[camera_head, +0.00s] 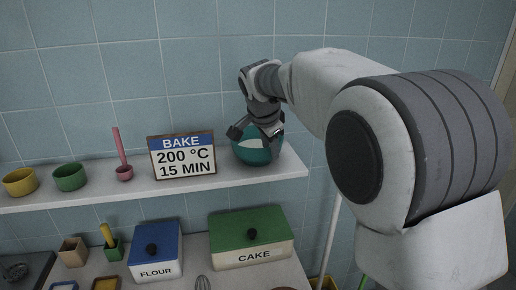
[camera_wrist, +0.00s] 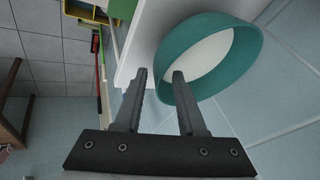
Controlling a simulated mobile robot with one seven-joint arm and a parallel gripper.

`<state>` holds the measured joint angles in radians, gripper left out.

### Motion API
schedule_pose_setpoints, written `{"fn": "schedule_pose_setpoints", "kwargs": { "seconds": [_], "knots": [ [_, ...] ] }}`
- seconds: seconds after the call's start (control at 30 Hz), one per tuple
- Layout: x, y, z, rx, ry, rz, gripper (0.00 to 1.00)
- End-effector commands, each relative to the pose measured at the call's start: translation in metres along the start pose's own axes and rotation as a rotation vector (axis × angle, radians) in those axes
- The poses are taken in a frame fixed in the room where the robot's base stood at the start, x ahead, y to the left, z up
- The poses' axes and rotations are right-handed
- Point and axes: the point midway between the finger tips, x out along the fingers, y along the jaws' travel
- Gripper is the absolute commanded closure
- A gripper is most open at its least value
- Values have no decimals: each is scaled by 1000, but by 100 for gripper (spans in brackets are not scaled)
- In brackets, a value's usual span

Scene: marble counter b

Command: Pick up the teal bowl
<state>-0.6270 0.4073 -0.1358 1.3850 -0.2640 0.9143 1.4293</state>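The teal bowl (camera_head: 258,155) stands at the right end of the white wall shelf, and its inside is pale. It also shows in the wrist view (camera_wrist: 254,53), tilted by the camera's angle. My gripper (camera_head: 254,132) is over the bowl and hides part of its rim. In the wrist view my gripper (camera_wrist: 160,73) has its fingers apart. One finger overlaps the bowl's near wall and the other is outside it, with part of the wall visible between them. Whether either finger touches the bowl is unclear.
A BAKE sign (camera_head: 182,156) stands left of the bowl on the shelf (camera_head: 220,181). Further left are a pink ladle-like tool (camera_head: 123,160), a green bowl (camera_head: 70,178) and a yellow bowl (camera_head: 20,182). Below are the FLOUR box (camera_head: 155,252) and CAKE box (camera_head: 251,240). The tiled wall is close behind.

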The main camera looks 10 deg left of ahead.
Motion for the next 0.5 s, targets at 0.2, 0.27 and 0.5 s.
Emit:
{"fn": "schedule_pose_setpoints", "kwargs": {
  "seconds": [0.2, 0.27, 0.5],
  "knots": [
    [30, 0, 1, -1, 0, 2, 60],
    [33, 0, 1, -1, 0, 2, 60],
    [35, 0, 1, 0, 0, 1, 62]
  ]
}}
